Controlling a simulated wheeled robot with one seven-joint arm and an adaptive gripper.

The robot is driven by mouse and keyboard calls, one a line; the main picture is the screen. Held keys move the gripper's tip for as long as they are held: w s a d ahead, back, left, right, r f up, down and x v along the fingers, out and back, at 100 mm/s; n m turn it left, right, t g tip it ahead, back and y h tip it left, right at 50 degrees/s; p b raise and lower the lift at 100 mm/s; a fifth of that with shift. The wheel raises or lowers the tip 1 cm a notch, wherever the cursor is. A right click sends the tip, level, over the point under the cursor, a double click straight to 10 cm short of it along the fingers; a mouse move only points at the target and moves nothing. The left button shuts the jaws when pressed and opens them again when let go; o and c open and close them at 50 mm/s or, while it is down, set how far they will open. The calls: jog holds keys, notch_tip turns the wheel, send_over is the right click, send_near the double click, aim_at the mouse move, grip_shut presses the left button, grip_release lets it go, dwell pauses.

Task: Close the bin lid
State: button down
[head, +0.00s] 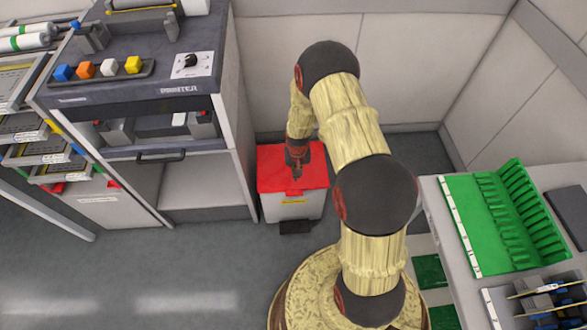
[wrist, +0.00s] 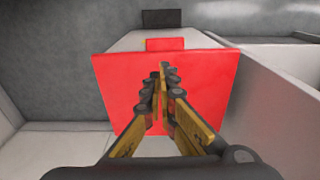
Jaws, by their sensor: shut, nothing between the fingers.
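The bin (head: 290,211) is a pale box on the floor between the printer cabinet and my arm. Its red lid (head: 268,180) lies over the top and looks flat or nearly so; I cannot tell whether a small gap is left under it. The lid (wrist: 205,80) fills the middle of the wrist view, with the bin's pale front (wrist: 120,40) beyond its edge. My gripper (head: 296,176) is shut and empty, pointing down over the lid near its front edge. Its fingertips (wrist: 160,72) meet in the wrist view; whether they touch the lid is unclear.
A dark pedal (head: 295,227) sticks out at the bin's foot. The printer cabinet (head: 205,185) stands close on the left, and the wall (head: 400,65) is behind. A bench with a green rack (head: 465,220) is on the right. Open floor (head: 180,270) lies front left.

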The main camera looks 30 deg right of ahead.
jog(key=s+f+t, duration=0.1)
jog(key=f, duration=0.2)
jog(key=s+a+f+t, duration=0.1)
jog(key=f, duration=0.2)
jog(key=s+f+h, duration=0.1)
jog(key=f, duration=0.3)
jog(key=shift+s+a+t+b, duration=0.25)
jog(key=shift+t+b, duration=0.05)
jog(key=shift+t, duration=0.1)
jog(key=shift+s+f+b, duration=0.15)
jog(key=shift+f+b, duration=0.4)
jog(key=shift+f, duration=0.4)
jog(key=s+a+r+p, duration=0.4)
jog(key=s+r+p, duration=0.1)
jog(key=s, duration=0.4)
jog(key=shift+r+p, duration=0.4)
jog(key=shift+r, duration=0.3)
